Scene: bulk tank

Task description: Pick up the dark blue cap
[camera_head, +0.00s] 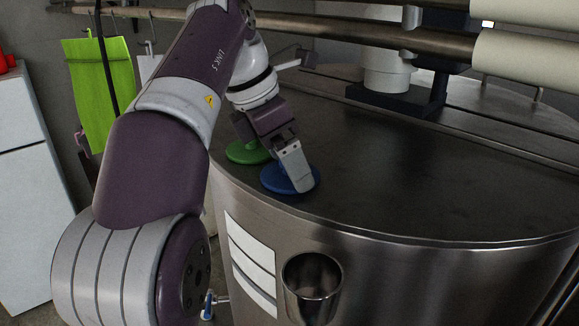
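The dark blue cap (273,182), a round blue disc, lies on the flat steel top of the tank (400,180), near its front left edge. My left gripper (297,186) reaches down over the cap from above. Its pale finger covers the cap's middle and right part. The other finger and any handle on the cap are hidden, so I cannot tell whether the gripper is open or holds the cap. My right gripper is not in view.
A green cap (246,152) lies just behind and left of the blue one, close to my gripper. A white fitting on a dark base (395,98) stands at the back. A steel cup (312,285) is on the tank's front. The right tank top is clear.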

